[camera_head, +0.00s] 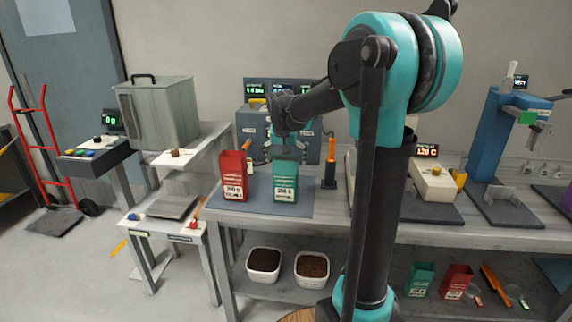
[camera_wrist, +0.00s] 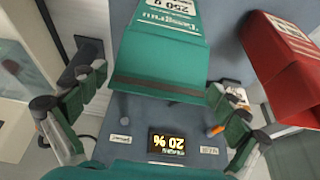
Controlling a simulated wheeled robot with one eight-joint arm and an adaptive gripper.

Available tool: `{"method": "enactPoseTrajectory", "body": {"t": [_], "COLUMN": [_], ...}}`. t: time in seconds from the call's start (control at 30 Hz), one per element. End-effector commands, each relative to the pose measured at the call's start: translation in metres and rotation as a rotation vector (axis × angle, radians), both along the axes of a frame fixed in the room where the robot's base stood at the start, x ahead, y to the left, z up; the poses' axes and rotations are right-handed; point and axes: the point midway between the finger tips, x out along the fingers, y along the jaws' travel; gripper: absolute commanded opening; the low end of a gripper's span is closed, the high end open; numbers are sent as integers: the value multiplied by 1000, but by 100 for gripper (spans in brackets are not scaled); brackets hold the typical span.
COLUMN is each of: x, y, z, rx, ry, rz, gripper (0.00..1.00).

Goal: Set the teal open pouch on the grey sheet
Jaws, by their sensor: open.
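The teal open pouch (camera_head: 285,184) stands upright on the dark grey sheet (camera_head: 258,206) on the bench, to the right of a red pouch (camera_head: 234,178). My gripper (camera_head: 285,148) is just above the teal pouch, pointing down, and is open. In the wrist view, the teal pouch (camera_wrist: 165,55) lies between the spread fingers of my gripper (camera_wrist: 158,84), with a gap on each side. Its dark upper edge faces me and its white label is upside down. The red pouch (camera_wrist: 285,55) is off to the right. The pouch's inside is hidden.
A grey machine with displays (camera_head: 255,118) stands behind the pouches. A black-and-orange tool (camera_head: 330,165) stands to the right of the sheet. The lower shelf holds two white tubs of dark grains (camera_head: 263,265) and another teal pouch (camera_head: 420,279). A small side table (camera_head: 150,222) is at left.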

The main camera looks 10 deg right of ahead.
Motion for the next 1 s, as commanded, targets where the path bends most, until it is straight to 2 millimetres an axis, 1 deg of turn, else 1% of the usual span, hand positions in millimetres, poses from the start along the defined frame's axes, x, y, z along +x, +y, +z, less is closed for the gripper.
{"method": "enactPoseTrajectory", "body": {"t": [0.1,0.3,0.4,0.5,0.63,0.77,0.83,0.87,0.93,0.97,1.0], "x": [-10,-24,-30,-34,-37,-38,-44,-49,-67,-78,-95], "y": [3,8,9,11,12,11,9,6,-1,-4,-10], "z": [23,61,75,85,92,92,84,78,55,42,23], "rx": [-1,0,0,0,0,0,0,0,2,1,2], "ry": [0,0,0,0,0,0,2,4,9,11,15], "rz": [2,1,1,1,1,1,9,16,39,52,74], "gripper": [99,99,99,99,99,99,99,99,99,99,99]}}
